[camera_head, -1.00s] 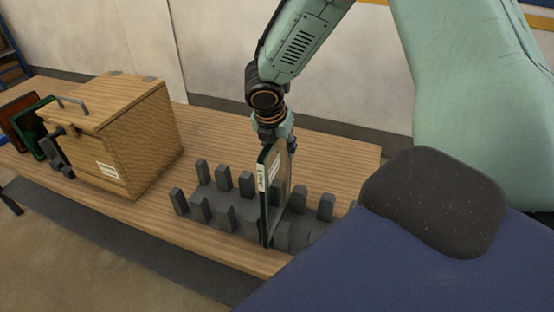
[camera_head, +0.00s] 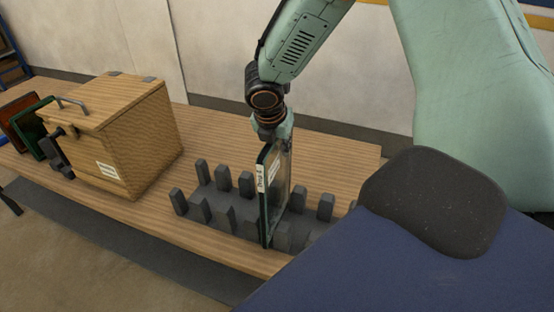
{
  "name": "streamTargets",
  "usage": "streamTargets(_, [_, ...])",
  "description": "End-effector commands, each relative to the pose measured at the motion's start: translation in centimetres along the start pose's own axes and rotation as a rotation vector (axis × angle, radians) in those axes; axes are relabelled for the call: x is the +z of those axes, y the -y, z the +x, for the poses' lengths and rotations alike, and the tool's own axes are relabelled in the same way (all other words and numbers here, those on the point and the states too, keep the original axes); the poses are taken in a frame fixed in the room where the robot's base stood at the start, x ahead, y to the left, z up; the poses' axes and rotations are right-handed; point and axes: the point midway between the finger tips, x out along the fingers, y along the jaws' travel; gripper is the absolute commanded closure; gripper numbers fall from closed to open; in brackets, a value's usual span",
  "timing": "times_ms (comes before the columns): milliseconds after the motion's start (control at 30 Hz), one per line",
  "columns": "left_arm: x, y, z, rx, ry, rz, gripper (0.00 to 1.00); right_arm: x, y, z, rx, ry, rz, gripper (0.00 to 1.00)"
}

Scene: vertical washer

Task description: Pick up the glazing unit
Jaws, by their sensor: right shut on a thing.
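The glazing unit (camera_head: 273,200) is a dark-edged glass pane with a white label on its near edge. It stands upright among the dark grey pegs of a rack (camera_head: 236,212) on the wooden table. My right gripper (camera_head: 284,143) is at the top edge of the pane and shut on it. The fingertips are partly hidden by the pane. The pane's lower edge is still down between the pegs; whether it touches the rack base I cannot tell. My left gripper is not in view.
A wooden box (camera_head: 130,140) with a metal handle stands on the table (camera_head: 225,140) to the left. Framed panels, one green (camera_head: 32,128) and one reddish (camera_head: 14,112), stand beyond it. A wall rises behind the table. Bare table lies between box and rack.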

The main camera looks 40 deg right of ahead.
Motion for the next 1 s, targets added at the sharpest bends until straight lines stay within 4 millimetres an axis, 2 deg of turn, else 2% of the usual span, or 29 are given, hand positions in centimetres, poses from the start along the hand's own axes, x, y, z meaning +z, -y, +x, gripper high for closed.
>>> streamTargets(567, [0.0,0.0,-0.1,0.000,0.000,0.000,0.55,0.6,-0.2,-0.8,0.006,0.008,0.001,1.00])
streamTargets(767, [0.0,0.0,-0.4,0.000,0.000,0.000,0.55,1.6,-0.3,-3.4,0.009,0.008,0.003,1.00])
streamTargets(1000, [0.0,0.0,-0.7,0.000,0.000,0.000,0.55,3.8,-0.2,-8.5,0.009,0.009,0.004,1.00])
